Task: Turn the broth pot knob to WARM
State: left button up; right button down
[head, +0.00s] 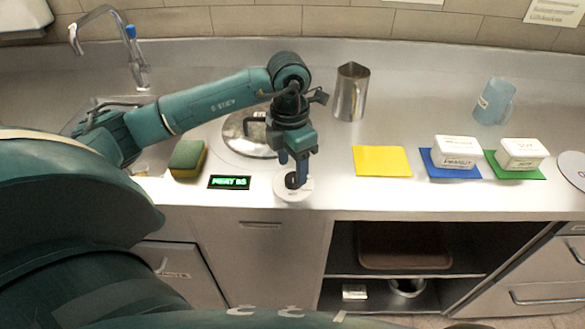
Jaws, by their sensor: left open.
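The broth pot (238,138) shows as a round metal lid set in the counter, partly hidden behind my left arm. In front of it a pale round dial plate (304,193) lies at the counter's front edge. A small black display (229,182) left of the dial shows green text that seems to read HEAT and a number I cannot read surely. My left gripper (294,180) points down over the dial, open, with its fingertips at the knob. The fingers hide the knob and its pointer, so I cannot tell its setting or whether they touch it. My right gripper is out of view.
A green-yellow sponge (188,160) lies left of the display. A metal pitcher (350,91) stands behind, a blue jug (494,101) further right. A yellow mat (382,161) is bare; white labelled tubs (455,151) sit on blue and green mats. Open shelves (345,262) lie below the counter.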

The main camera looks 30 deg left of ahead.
aim_at(293, 180)
pick_arm(q)
jog(key=shift+d+f, duration=0.1)
jog(key=shift+f, duration=1.2)
jog(key=shift+c, duration=0.3)
jog(key=c, duration=0.9)
